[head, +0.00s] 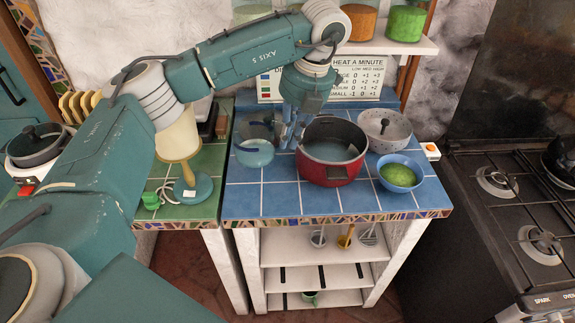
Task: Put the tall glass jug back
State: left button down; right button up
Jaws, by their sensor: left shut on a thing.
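My left gripper (291,133) reaches down over the blue-tiled counter from above. It is shut at the right side of a clear glass vessel (258,128), which looks like the tall glass jug. Its see-through outline is hard to make out. The vessel shows just behind and above a light blue round pot (254,154). I cannot tell whether its base touches the tiles. My right gripper is not in view.
A red pot (332,172) stands close right of my left gripper. A speckled pot (385,128) and a blue bowl with green contents (400,180) are farther right. A sign (340,78) stands behind. The counter's front-left tiles (260,198) are clear.

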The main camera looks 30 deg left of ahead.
pick_arm(q)
jog(key=x, duration=0.3)
jog(key=d+p+x, duration=0.1)
jog(key=x, duration=0.1)
jog(key=d+p+x, duration=0.1)
jog(key=x, duration=0.2)
jog(key=shift+a+f, duration=0.1)
jog(key=shift+f, duration=0.45)
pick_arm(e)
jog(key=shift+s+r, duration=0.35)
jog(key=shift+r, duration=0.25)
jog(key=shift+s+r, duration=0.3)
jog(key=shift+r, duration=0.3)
pick_arm(q)
jog(key=shift+f, duration=0.1)
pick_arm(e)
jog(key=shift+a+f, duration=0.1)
pick_arm(q)
jog(key=c, duration=1.8)
grip_release()
